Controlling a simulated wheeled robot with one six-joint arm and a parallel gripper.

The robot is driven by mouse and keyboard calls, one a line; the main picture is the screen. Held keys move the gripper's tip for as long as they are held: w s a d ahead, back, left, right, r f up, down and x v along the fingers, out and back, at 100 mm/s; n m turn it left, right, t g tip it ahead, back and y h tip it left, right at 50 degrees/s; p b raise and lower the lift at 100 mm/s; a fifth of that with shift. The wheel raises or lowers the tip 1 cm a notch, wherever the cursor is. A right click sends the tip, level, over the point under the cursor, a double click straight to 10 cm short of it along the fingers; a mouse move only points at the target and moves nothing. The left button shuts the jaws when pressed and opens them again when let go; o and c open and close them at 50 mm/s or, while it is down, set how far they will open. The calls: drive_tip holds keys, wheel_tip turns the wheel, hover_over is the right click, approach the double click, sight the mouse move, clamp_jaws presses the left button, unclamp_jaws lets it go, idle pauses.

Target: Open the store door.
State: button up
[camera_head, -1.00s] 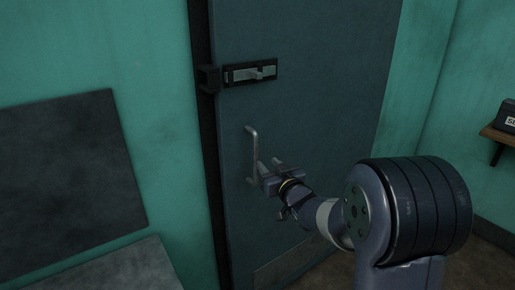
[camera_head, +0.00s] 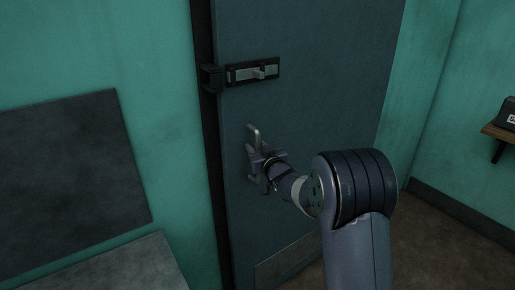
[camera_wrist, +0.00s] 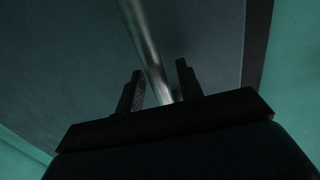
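The store door (camera_head: 310,110) is dark grey-blue and looks closed in its frame. Its upright metal bar handle (camera_head: 253,134) is near the left edge; the handle also shows in the wrist view (camera_wrist: 148,50). My gripper (camera_head: 256,165) is at the handle and hides its lower part. In the wrist view my gripper (camera_wrist: 160,82) has its two dark fingers apart, one on each side of the bar, with small gaps visible. A slide bolt (camera_head: 253,72) sits above the handle. Its silver bar is not seen reaching the black keeper (camera_head: 212,78) on the frame.
A dark panel (camera_head: 70,190) is on the teal wall at left, with a grey surface (camera_head: 125,268) below it. A small wooden shelf (camera_head: 500,135) with a dark box (camera_head: 507,113) is on the right wall. Brown floor is clear right of the door.

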clamp_jaws()
idle(0.5)
